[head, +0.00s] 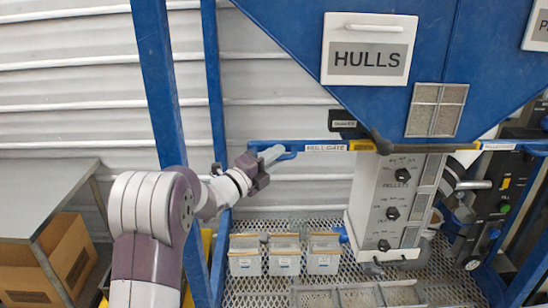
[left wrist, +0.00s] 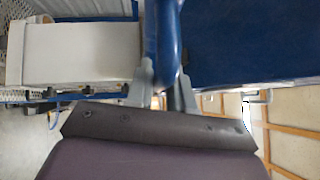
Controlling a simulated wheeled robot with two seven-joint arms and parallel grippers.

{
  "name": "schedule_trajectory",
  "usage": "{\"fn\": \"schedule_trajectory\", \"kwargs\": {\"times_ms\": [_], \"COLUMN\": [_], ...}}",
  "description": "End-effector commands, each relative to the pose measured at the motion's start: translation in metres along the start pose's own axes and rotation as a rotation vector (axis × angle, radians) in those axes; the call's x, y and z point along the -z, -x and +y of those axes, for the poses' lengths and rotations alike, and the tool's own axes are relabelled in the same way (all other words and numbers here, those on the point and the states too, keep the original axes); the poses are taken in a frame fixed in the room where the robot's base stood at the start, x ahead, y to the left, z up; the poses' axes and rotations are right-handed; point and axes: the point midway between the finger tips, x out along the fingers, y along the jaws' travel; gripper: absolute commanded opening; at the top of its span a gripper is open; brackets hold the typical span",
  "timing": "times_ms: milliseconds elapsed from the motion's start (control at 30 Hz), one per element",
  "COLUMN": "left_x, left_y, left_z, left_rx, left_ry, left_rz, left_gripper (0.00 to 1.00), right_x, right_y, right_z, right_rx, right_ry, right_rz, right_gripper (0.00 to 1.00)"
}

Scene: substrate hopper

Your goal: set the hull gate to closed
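The hull gate is a blue bar with a white "HULL GATE" label (head: 326,147), running sideways under the blue hopper. Its blue handle end (head: 289,151) is at the left. My left gripper (head: 272,154) reaches it from the left. In the left wrist view the grey fingers (left wrist: 164,90) stand on both sides of the blue bar (left wrist: 164,45), close against it, so the gripper looks shut on the handle. The fingertips are partly hidden by the bar. My right gripper is not in view.
A "HULLS" plate (head: 367,60) is on the hopper (head: 450,40). A grey box with knobs (head: 396,200) stands below it. Several small white bins (head: 283,262) sit on a mesh shelf. A blue post (head: 160,90) rises beside my left arm. A grey table (head: 40,195) is at left.

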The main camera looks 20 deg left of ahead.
Motion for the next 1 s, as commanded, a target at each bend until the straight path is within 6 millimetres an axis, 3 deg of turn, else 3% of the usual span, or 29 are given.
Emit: {"fn": "schedule_trajectory", "kwargs": {"times_ms": [167, 300, 433, 833, 867, 900, 1000], "left_x": [0.005, 0.028, 0.044, 0.053, 0.053, 0.053, 0.052], "left_y": [-0.004, -0.025, -0.043, -0.052, -0.052, -0.052, -0.052], "left_z": [0.005, 0.010, 0.007, 0.000, 0.000, 0.000, 0.000], "left_rx": [0.000, 0.003, 0.002, -0.002, -0.002, -0.002, -0.001], "left_ry": [-0.001, -0.003, -0.002, 0.001, 0.001, 0.001, 0.001], "left_rz": [0.000, 0.002, 0.002, 0.000, 0.000, 0.000, -0.001], "left_gripper": [0.00, 0.00, 0.00, 0.00, 0.25, 0.38, 0.41], "right_x": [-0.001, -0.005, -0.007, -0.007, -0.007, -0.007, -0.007], "right_y": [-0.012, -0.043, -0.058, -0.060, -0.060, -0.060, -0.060], "right_z": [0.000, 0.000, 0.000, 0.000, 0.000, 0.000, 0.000], "right_rx": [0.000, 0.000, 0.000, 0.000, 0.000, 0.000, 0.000], "right_ry": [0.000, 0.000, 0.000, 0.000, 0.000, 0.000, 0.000], "right_rz": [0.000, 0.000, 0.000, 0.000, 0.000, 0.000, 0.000], "right_gripper": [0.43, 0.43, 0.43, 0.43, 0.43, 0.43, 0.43]}}
